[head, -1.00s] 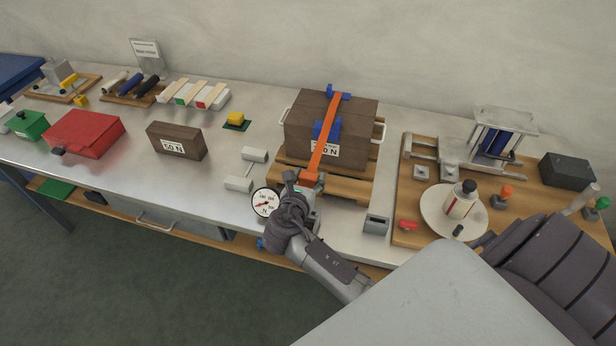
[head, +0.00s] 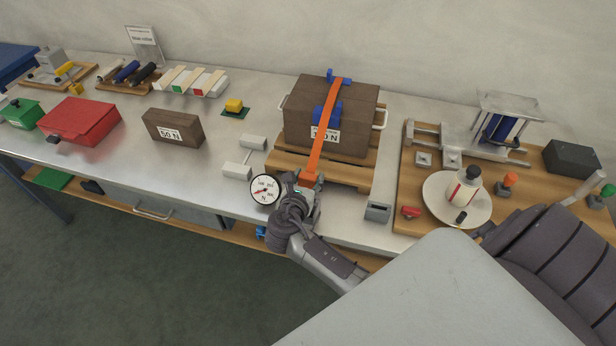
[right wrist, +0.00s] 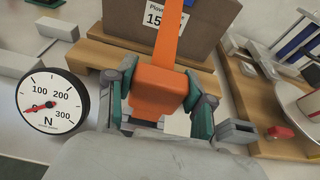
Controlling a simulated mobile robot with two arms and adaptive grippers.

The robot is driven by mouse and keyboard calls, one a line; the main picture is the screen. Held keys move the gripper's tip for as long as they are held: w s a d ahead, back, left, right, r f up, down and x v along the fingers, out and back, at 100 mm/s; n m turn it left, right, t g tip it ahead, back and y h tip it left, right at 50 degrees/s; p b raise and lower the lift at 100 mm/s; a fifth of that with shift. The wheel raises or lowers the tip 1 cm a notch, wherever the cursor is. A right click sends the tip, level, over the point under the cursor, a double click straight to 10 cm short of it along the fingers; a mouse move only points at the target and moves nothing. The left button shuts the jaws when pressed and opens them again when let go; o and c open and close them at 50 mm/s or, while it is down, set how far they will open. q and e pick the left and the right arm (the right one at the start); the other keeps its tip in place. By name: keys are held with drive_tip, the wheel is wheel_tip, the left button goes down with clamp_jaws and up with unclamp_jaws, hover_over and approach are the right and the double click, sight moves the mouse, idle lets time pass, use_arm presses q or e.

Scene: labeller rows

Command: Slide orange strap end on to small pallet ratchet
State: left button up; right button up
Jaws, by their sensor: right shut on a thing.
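The orange strap (head: 318,150) runs over a brown box (head: 352,105) on the small wooden pallet (head: 345,178) and down its front. My right gripper (head: 308,186) is shut on the strap's end at the pallet's front edge. In the right wrist view the orange strap end (right wrist: 160,88) sits between the green-padded fingers of that gripper (right wrist: 161,80). A round dial gauge (head: 265,189) marked N stands just left of the gripper; its dial also shows in the wrist view (right wrist: 52,102). I cannot make out the ratchet clearly; the gripper covers that spot. My left gripper is not in view.
A grey slotted block (head: 377,213) stands right of the gripper. Farther right, a wooden board (head: 420,165) carries a white plate (head: 440,208) with a bottle. Left are a 50 N box (head: 173,127) and a red box (head: 80,122). Bare metal tabletop lies between them.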

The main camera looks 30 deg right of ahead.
drive_tip(key=shift+r+p, duration=0.1)
drive_tip(key=shift+p, duration=0.2)
idle(0.4)
idle(0.7)
drive_tip(key=shift+p, duration=0.45)
drive_tip(key=shift+p, duration=0.35)
idle(0.3)
drive_tip(key=shift+f+b, duration=1.75)
drive_tip(key=shift+f, duration=0.9)
drive_tip(key=o, duration=1.3)
wheel_tip(320, 180, up, 10)
drive_tip(key=shift+r, duration=0.1)
